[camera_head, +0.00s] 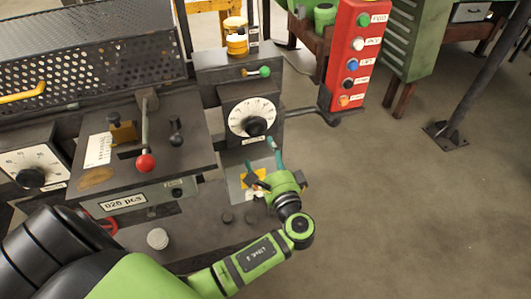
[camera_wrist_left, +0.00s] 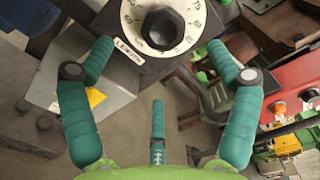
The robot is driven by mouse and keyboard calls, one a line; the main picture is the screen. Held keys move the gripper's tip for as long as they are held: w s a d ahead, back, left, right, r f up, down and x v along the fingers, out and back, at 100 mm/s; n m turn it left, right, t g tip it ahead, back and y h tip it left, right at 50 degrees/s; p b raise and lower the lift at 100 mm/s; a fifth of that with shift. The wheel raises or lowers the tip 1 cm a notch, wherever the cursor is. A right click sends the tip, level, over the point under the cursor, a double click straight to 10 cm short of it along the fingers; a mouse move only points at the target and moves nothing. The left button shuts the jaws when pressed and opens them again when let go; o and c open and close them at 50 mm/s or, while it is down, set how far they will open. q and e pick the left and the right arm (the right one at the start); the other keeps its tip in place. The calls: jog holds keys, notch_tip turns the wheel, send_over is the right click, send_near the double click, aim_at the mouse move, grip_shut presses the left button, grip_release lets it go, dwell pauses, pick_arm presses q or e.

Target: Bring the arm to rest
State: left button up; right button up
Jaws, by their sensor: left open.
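My left arm (camera_head: 245,266) comes in from the lower left in the head view. My left gripper (camera_head: 262,160) is open and empty, its teal fingers pointing toward the machine just below the white dial (camera_head: 251,117). In the left wrist view the spread fingers of the gripper (camera_wrist_left: 160,78) have nothing between them. The dial (camera_wrist_left: 160,25) shows beyond the fingers there; I cannot tell the exact gap. My right gripper is in neither view.
The machine has a red-knobbed lever (camera_head: 146,162), a green-knobbed lever (camera_head: 264,71) and a second dial (camera_head: 32,168). A red button panel (camera_head: 347,55) stands to the right on a bracket. A dark post (camera_head: 472,85) stands farther right. Open floor (camera_head: 400,210) lies right of my arm.

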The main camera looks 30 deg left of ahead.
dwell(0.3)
pick_arm(q)
jog(key=s+d+f+m+g+h, duration=0.1)
jog(key=s+f+g+h, duration=0.4)
jog(key=f, duration=1.1)
jog(key=s+d+f+h, duration=0.1)
jog(key=s+f+h, duration=0.4)
jog(key=f, duration=1.1)
jog(key=s+f+n+g+h, duration=0.1)
jog(key=s+f, duration=0.4)
jog(key=s, duration=0.5)
jog(key=s+d+f+n+g+h, duration=0.1)
jog(key=s+f+n, duration=0.4)
jog(key=s, duration=0.5)
jog(key=s+d+f+n+g+h, duration=0.1)
jog(key=s+f+n+g, duration=0.2)
jog(key=s, duration=0.8)
notch_tip(320, 180, down, 3)
jog(key=shift+d+r+g+h, duration=0.2)
jog(key=shift+g+h, duration=0.1)
jog(key=shift+h, duration=0.1)
